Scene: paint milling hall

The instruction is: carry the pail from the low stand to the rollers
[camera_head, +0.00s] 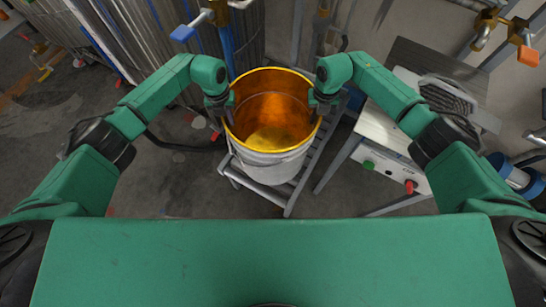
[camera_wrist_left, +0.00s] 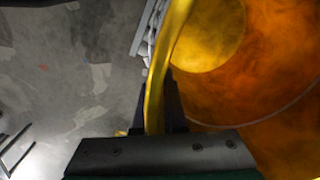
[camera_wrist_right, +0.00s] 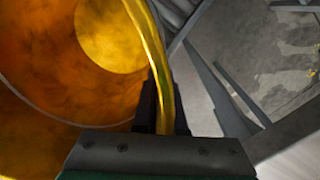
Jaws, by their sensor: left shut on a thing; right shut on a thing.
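The pail (camera_head: 270,164) is pale grey outside with a yellow rim and an amber-yellow inside. It looks upright in the middle of the head view, at the rollers (camera_head: 272,192), which show below and around it. I cannot tell whether it rests on them. My left gripper (camera_head: 226,108) is shut on the left side of the rim; in the left wrist view its fingers (camera_wrist_left: 160,112) straddle the rim. My right gripper (camera_head: 316,104) is shut on the right side; in the right wrist view its fingers (camera_wrist_right: 164,112) straddle the rim. I cannot identify the low stand.
A grey cabinet (camera_head: 376,140) with a green and a red button stands close to the right of the pail. A large ribbed metal tank (camera_head: 120,40) with a blue-handled valve (camera_head: 184,33) is behind to the left. Floor (camera_head: 170,185) is open at the left.

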